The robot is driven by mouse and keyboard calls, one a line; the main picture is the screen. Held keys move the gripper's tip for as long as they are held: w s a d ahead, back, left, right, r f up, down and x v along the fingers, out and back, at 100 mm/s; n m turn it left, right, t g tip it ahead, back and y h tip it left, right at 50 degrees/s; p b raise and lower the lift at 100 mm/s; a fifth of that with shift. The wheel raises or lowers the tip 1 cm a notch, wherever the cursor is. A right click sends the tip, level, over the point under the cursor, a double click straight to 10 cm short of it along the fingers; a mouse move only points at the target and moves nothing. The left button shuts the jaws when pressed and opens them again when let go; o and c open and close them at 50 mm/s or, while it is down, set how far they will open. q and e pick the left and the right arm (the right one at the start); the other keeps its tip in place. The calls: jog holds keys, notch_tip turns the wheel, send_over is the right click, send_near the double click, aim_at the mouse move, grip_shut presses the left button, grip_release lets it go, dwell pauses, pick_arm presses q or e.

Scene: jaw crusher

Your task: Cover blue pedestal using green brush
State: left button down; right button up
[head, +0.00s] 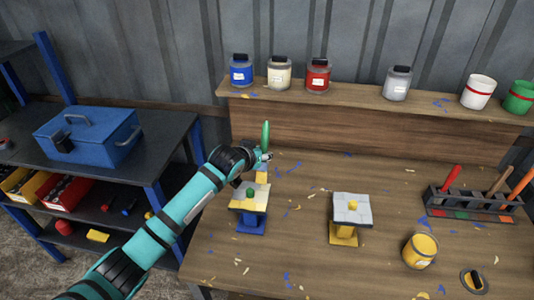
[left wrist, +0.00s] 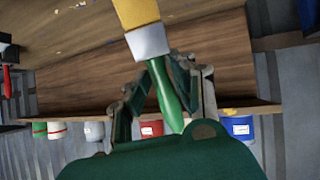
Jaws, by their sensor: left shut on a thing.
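The green brush (head: 265,133) stands about upright in my left gripper (head: 264,156), which is shut on its green handle. In the left wrist view the brush (left wrist: 166,92) has a pale ferrule and yellow bristles, and its handle lies between the fingers of my left gripper (left wrist: 163,95). In the head view its yellow bristle end points down, just behind the blue pedestal. The blue pedestal (head: 250,223) has a blue base, a cream and yellow square top, and a small green piece on top. Whether the bristles touch it is unclear. My right gripper is out of view.
A yellow pedestal (head: 344,236) with a grey top stands to the right. A yellow paint can (head: 420,251) and a tool rack (head: 470,203) are further right. Several jars line the back shelf (head: 360,99). A blue toolbox (head: 90,137) sits on the left shelving.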

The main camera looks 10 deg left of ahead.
pick_arm(q)
jog(key=shift+s+a+p, duration=0.5)
jog(key=shift+a+p, duration=0.55)
jog(key=shift+a, duration=0.15)
jog(key=shift+s+a+p, duration=0.5)
jog(key=shift+a+p, duration=0.5)
jog(key=shift+a, duration=0.2)
jog(key=shift+s+a+p, duration=0.5)
jog(key=shift+a+p, duration=0.55)
jog(key=shift+a, duration=0.15)
jog(key=shift+s+p, duration=0.75)
jog(key=shift+p, duration=0.25)
jog(key=shift+s+f+p, duration=0.1)
jog(key=shift+s+p, duration=0.35)
jog(key=shift+s, duration=0.35)
jog(key=shift+s+p, duration=0.65)
jog(key=shift+p, duration=0.3)
jog(key=shift+s+p, duration=0.3)
jog(key=shift+s, duration=0.55)
jog(key=shift+d, duration=4.55)
